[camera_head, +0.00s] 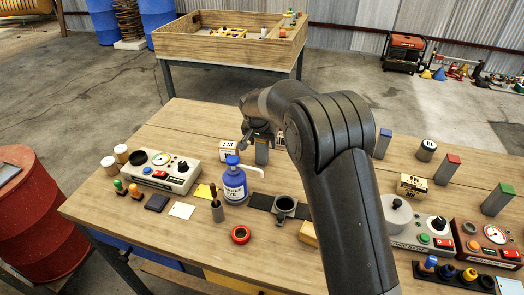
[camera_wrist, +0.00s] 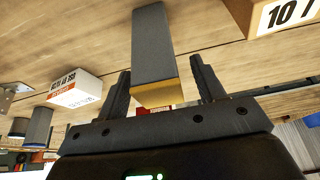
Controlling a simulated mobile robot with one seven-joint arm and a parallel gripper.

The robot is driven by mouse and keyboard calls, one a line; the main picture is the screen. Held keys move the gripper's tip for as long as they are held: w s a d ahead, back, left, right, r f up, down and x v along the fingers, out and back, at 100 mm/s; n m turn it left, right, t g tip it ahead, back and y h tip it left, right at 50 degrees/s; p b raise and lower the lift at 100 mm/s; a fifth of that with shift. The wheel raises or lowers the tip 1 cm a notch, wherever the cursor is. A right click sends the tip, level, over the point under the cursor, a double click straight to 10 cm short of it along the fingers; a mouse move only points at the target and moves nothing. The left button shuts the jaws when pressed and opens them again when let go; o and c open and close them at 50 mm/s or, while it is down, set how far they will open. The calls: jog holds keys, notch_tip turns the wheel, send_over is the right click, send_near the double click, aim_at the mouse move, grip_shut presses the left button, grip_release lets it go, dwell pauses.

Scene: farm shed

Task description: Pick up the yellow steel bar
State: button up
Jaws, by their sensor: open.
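The yellow steel bar is a grey upright block with a yellow end; it shows in the wrist view (camera_wrist: 155,50) between my fingers. In the head view a grey bar (camera_head: 262,154) stands on the table under my gripper, its top mostly hidden by the hand. My gripper (camera_head: 249,136) is open. In the wrist view my gripper (camera_wrist: 162,82) has one finger on each side of the bar, with a visible gap on both sides.
White labelled boxes stand close by, one (camera_head: 228,150) left of my gripper. A blue bottle (camera_head: 235,184) stands in front. Bars with blue (camera_head: 382,143), red (camera_head: 447,170) and green (camera_head: 497,200) tops stand to the right. The table's back left is clear.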

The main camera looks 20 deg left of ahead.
jog(key=shift+c, duration=0.4)
jog(key=c, duration=1.1)
jog(key=shift+c, duration=0.3)
jog(key=shift+r, duration=0.15)
